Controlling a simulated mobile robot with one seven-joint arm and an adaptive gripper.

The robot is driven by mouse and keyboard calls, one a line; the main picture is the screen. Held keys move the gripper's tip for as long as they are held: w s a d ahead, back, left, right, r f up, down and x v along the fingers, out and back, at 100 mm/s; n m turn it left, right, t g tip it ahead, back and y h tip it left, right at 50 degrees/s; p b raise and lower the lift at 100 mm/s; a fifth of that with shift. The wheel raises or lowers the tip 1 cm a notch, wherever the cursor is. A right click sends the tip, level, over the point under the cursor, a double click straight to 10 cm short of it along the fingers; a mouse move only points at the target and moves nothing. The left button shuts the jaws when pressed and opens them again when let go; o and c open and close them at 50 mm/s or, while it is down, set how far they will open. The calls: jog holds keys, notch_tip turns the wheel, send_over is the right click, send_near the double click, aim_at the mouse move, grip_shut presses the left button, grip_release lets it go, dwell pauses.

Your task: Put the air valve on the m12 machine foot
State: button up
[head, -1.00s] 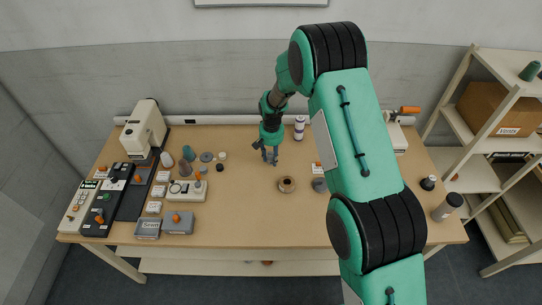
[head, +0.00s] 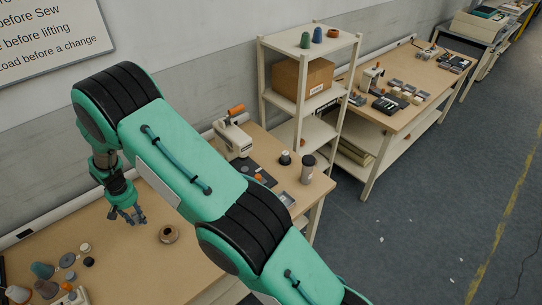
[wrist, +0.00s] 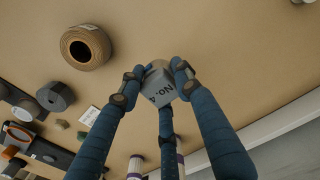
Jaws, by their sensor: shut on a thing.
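My gripper (head: 133,215) is above the workbench, left of a brown roll in the head view. In the wrist view its fingers (wrist: 160,80) are closed around a small grey piece with dark printed lettering (wrist: 160,86). The fingers cover part of this piece, and I cannot tell for sure whether it is the air valve. I cannot pick out the m12 machine foot with certainty in either view. A dark grey round piece (wrist: 55,96) lies on the bench left of the fingers in the wrist view.
The brown roll (head: 170,234) sits close to my gripper; it also shows in the wrist view (wrist: 85,47). Cones and small parts (head: 42,271) stand at the lower left. A sewing machine (head: 235,138) and dark jar (head: 307,172) are right. Shelves (head: 290,115) stand beyond.

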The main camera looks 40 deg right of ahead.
notch_tip(320, 180, up, 37)
jog(key=w+d+m, duration=0.2)
jog(key=d, duration=0.6)
jog(key=w+d+m, duration=0.2)
jog(key=d, duration=0.6)
jog(key=m+b, duration=0.3)
jog(key=m, duration=1)
send_over(286, 153)
notch_tip(286, 153, down, 26)
jog(key=shift+w+f, duration=0.1)
jog(key=shift+f, duration=0.05)
jog(key=shift+f, duration=0.1)
jog(key=shift+f, duration=3)
